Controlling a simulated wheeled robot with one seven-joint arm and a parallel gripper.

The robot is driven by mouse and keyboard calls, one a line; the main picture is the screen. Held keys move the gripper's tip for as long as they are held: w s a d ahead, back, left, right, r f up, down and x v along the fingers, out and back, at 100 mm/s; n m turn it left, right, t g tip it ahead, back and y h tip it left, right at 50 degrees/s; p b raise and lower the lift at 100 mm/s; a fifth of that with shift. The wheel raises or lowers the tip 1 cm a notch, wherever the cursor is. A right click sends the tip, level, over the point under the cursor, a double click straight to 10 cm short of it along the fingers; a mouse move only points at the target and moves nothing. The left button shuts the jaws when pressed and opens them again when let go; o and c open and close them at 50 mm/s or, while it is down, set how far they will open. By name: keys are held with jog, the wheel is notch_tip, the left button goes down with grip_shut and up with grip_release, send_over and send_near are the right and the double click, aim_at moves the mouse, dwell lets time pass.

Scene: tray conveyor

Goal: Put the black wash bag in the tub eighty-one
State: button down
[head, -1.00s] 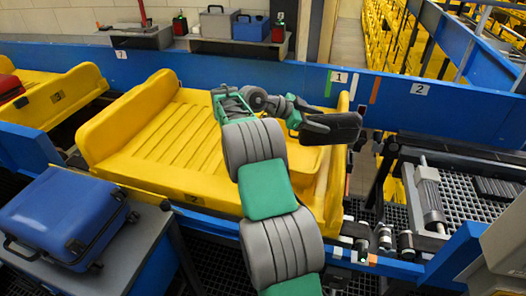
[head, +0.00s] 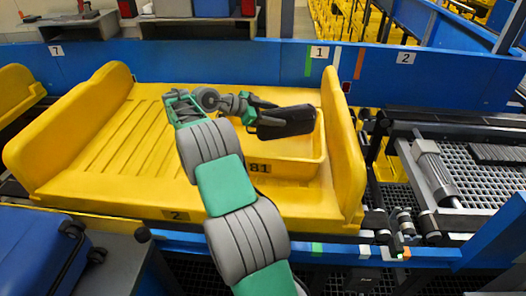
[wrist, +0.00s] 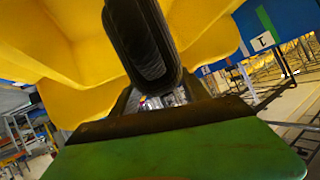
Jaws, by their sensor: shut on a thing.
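The black wash bag (head: 287,122) is held in my gripper (head: 256,117), which is shut on its left end. In the head view the bag is in front of the upper part of the yellow tub eighty-one (head: 290,168); its height over the tub is hard to tell. The tub has the number 81 on its front left and sits on the right part of the yellow tray (head: 110,150). The bag also fills the top middle of the wrist view (wrist: 143,45). The gripper's fingertips are hidden by the bag.
The tray's raised right end (head: 341,150) stands close beside the tub. A blue suitcase (head: 35,250) lies at the lower left. A blue conveyor wall (head: 200,65) runs behind the tray. Rollers and black grating (head: 470,180) lie to the right.

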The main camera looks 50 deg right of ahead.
aim_at(275, 136)
jog(key=f, duration=0.8)
jog(key=shift+s+d+f+p, duration=0.1)
jog(key=shift+s+f+p, duration=0.15)
jog(key=shift+f+p, duration=0.1)
jog(key=c, duration=1)
grip_release()
jog(key=shift+f, duration=0.2)
jog(key=o, duration=0.5)
jog(key=shift+r, duration=0.1)
